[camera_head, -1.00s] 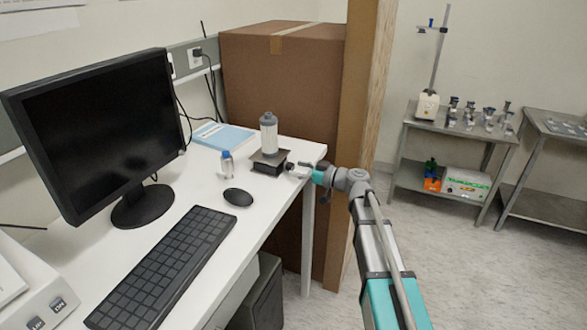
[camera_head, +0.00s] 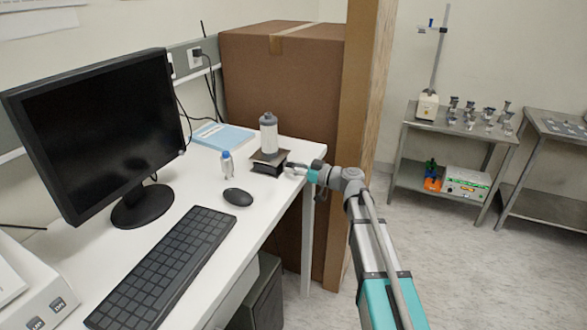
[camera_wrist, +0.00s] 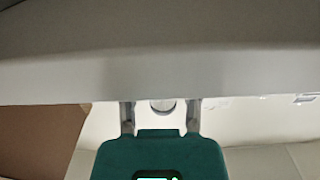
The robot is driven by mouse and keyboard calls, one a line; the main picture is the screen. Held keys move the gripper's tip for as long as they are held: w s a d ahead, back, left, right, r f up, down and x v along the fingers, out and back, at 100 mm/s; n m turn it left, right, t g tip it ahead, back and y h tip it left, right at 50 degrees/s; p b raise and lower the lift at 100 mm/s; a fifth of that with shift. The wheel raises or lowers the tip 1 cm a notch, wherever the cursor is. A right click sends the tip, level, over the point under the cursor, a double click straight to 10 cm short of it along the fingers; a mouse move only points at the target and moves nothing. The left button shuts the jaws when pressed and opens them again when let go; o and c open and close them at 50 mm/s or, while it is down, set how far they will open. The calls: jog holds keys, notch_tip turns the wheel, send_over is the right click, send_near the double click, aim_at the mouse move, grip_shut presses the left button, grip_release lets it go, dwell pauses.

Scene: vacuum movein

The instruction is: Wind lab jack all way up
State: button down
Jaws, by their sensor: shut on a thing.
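The lab jack (camera_head: 268,167) is a low dark stand on the white desk, near the desk's right edge. A grey-white bottle (camera_head: 269,135) stands upright on its top plate. My gripper (camera_head: 293,169) comes in from the right and is shut on the jack's knob at its right side. The knob is small and mostly covered by my fingers in the head view. In the wrist view, my two fingers reach up on both sides of a small round grey part, and a pale grey band hides their tips.
A small bottle with a blue cap (camera_head: 227,165) stands left of the jack, with a mouse (camera_head: 238,197) in front. A blue book (camera_head: 223,136) lies behind. A monitor (camera_head: 105,140), keyboard (camera_head: 165,265) and large cardboard box (camera_head: 285,90) surround the desk space.

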jog(key=shift+m, duration=1.6)
jog(key=shift+c, duration=1.7)
grip_release()
jog(key=shift+d, duration=0.1)
jog(key=v, duration=1.1)
jog(key=shift+s+d, duration=0.15)
jog(key=shift+d, duration=0.25)
